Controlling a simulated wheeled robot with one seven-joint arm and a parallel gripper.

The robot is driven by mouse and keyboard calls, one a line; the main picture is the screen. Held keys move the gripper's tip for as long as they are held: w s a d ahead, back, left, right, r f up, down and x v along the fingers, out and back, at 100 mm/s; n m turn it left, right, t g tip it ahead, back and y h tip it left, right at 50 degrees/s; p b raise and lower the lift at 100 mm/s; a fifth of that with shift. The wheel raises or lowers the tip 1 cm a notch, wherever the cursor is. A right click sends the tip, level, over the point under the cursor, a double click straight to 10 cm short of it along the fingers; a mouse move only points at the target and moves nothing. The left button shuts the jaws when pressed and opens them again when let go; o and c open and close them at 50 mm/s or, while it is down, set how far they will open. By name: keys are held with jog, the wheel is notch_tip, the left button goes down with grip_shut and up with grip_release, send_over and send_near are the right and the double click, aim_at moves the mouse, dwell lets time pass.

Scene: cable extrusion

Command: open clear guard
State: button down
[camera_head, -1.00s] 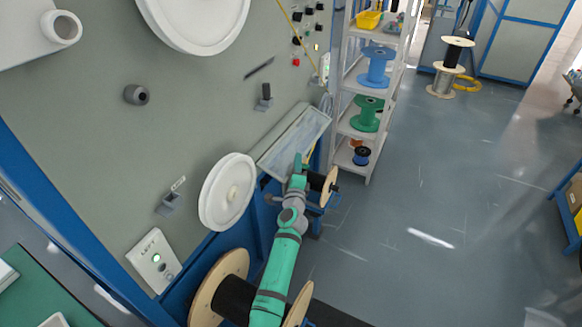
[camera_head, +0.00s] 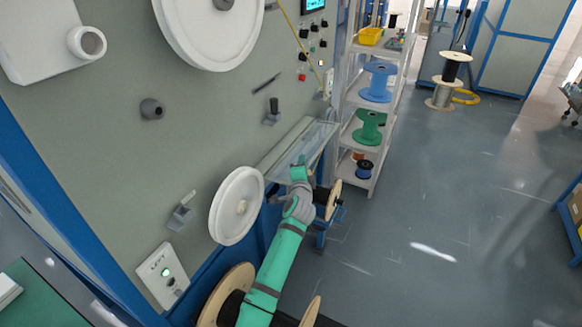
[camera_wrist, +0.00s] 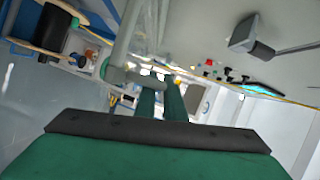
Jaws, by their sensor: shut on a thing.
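The clear guard (camera_head: 316,142) is a transparent panel with a pale frame, low on the grey machine wall. Its lower front edge stands out from the wall. My gripper (camera_head: 299,170) is at this lower edge in the head view, small and partly hidden by its own wrist. In the wrist view, the dark green fingers of my gripper (camera_wrist: 161,92) are shut on the guard at a grey bar (camera_wrist: 122,75) on its edge. The exact contact is hard to make out. The panel stretches away beyond the fingers, mostly see-through.
A white wheel (camera_head: 236,206) sits on the wall left of my arm. A wooden-flanged reel (camera_head: 334,199) stands just right of my wrist. A shelf rack (camera_head: 378,105) with blue and green spools stands behind. The floor (camera_head: 450,215) to the right is clear.

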jog(key=shift+a, duration=0.5)
jog(key=shift+w+r, duration=0.1)
jog(key=shift+d, duration=0.1)
